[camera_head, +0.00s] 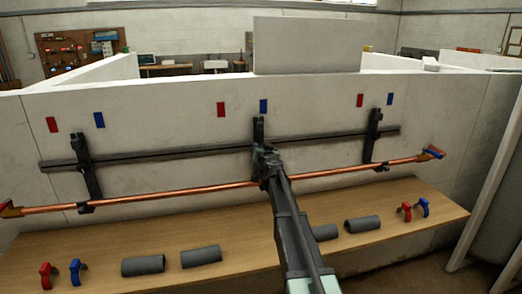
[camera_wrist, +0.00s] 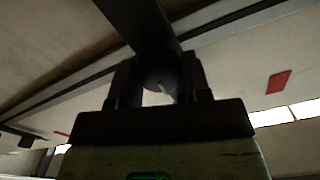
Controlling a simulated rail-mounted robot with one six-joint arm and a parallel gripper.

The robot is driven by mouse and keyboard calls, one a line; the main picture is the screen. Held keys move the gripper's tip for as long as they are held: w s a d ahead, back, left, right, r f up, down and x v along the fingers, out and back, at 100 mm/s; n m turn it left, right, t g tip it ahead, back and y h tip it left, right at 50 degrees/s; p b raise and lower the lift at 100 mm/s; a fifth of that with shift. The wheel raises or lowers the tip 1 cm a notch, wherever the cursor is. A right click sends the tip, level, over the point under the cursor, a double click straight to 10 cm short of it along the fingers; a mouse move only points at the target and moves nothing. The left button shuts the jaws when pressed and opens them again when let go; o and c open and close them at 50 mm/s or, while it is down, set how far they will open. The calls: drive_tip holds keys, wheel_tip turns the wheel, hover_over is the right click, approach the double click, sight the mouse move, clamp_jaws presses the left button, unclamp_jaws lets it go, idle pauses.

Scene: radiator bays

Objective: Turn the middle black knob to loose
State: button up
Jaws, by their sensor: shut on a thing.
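The middle bracket (camera_head: 258,131) is a black upright on the white wall, crossing the dark horizontal rail. My gripper (camera_head: 267,166) is at its lower part, where the copper pipe (camera_head: 215,188) passes, and covers the middle black knob in the head view. In the wrist view, a dark round knob (camera_wrist: 158,74) sits between the two fingers of my gripper (camera_wrist: 158,66), which is shut on it. The picture is dark there, and the knob's turn angle cannot be read.
A left bracket (camera_head: 86,168) and a right bracket (camera_head: 373,137) also stand on the wall. The wooden bench (camera_head: 105,246) below carries several grey half-tubes, red clips (camera_head: 45,275) and blue clips (camera_head: 77,270). Red and blue tags mark the wall.

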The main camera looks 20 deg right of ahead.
drive_tip(key=o, duration=0.9)
drive_tip(key=shift+o, duration=0.2)
drive_tip(key=s+a, duration=0.2)
drive_tip(key=s, duration=0.8)
drive_tip(key=shift+s, duration=0.35)
